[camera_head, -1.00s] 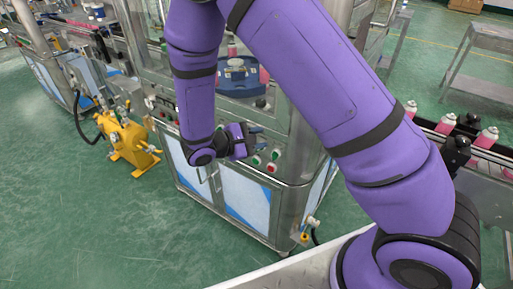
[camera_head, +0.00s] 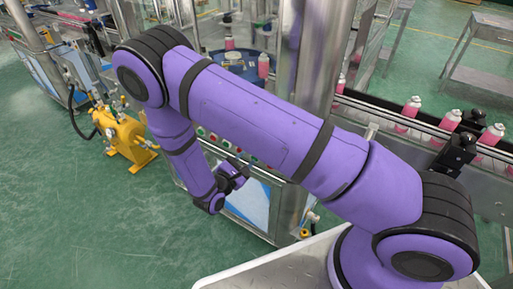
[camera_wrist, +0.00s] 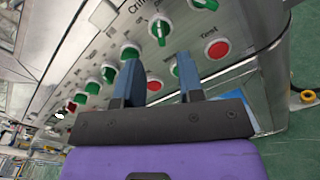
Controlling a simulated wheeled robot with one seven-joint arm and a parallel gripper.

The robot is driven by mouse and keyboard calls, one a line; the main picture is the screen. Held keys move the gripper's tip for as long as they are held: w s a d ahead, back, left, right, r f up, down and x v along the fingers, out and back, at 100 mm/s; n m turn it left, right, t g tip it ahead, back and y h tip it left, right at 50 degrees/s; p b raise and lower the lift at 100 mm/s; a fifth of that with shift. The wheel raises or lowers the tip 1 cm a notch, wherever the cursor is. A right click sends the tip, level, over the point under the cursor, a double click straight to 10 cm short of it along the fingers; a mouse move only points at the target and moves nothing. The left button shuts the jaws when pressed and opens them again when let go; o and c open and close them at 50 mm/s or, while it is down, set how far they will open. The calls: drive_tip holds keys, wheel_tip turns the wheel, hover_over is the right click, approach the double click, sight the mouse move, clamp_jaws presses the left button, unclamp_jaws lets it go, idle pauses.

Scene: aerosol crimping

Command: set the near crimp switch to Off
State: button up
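In the wrist view a steel control panel (camera_wrist: 107,45) carries a slanted row of green and red round controls. A green switch (camera_wrist: 160,28) with a pale bar sits near lettering that seems to begin "Crim", just beyond my fingertips. Another green switch (camera_wrist: 130,52) is by my left finger. I cannot tell for sure which is the near crimp switch. My gripper (camera_wrist: 158,62) has two blue fingers, apart with nothing between them, short of the panel. In the head view my gripper (camera_head: 232,178) is in front of the machine's panel, and my arm hides part of it.
A red button (camera_wrist: 218,48) labelled "Test" is right of my fingers. In the head view a yellow pump (camera_head: 125,138) stands left on the green floor. A conveyor with pink cans (camera_head: 410,108) runs at right. Open floor lies at front left.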

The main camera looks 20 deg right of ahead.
drive_tip(key=x, duration=0.7)
drive_tip(key=shift+d, duration=0.1)
clamp_jaws()
